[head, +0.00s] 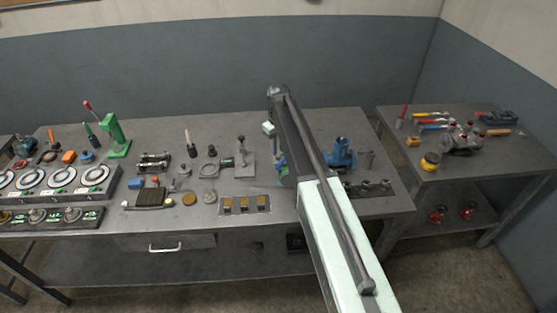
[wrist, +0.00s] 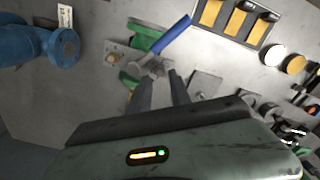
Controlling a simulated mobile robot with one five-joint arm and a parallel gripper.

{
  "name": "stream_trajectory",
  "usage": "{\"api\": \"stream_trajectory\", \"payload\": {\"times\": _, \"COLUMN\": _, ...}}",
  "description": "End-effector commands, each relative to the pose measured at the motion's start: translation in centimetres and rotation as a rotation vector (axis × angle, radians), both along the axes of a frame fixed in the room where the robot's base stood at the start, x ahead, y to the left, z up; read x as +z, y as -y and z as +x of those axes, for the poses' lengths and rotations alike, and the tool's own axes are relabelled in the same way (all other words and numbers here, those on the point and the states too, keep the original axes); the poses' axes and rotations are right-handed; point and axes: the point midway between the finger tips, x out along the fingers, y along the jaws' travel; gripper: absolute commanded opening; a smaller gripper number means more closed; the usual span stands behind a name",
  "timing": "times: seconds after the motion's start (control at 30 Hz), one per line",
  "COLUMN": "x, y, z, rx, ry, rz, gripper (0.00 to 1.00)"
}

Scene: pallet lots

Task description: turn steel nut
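My gripper (wrist: 158,76) shows in the wrist view with its two dark fingers apart and pointing at the bench top. A grey metal piece (wrist: 150,66), which looks like the steel nut or a fitting around it, lies at the fingertips; I cannot tell whether they touch it. A blue handle (wrist: 171,36) slants up and right from that piece. A green part (wrist: 147,34) lies behind it, beside a small light plate with a brass-coloured round (wrist: 112,57). In the head view my arm hides the fingertips and most of this spot.
A blue pump-like body (head: 341,152) stands right of my arm, and it also shows in the wrist view (wrist: 62,47). A green press (head: 115,135) and several small tools crowd the left side.

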Motion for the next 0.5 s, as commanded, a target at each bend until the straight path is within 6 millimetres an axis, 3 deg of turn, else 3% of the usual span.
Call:
{"api": "stream_trajectory", "payload": {"times": 0.03, "x": -1.9, "y": 0.0, "z": 0.0, "rx": 0.0, "ry": 0.0, "rz": 0.0, "gripper": 0.25}}
{"api": "stream_trajectory", "payload": {"times": 0.13, "x": -3.3, "y": 0.0, "z": 0.0, "rx": -0.001, "ry": 0.0, "rz": 0.0, "gripper": 0.25}}
{"api": "stream_trajectory", "payload": {"times": 0.47, "x": -3.5, "y": 0.1, "z": 0.0, "rx": -0.002, "ry": 0.0, "rz": 0.0, "gripper": 0.25}}
{"api": "stream_trajectory", "payload": {"times": 0.5, "x": -3.5, "y": 0.1, "z": 0.0, "rx": -0.002, "ry": 0.0, "rz": 0.0, "gripper": 0.16}}
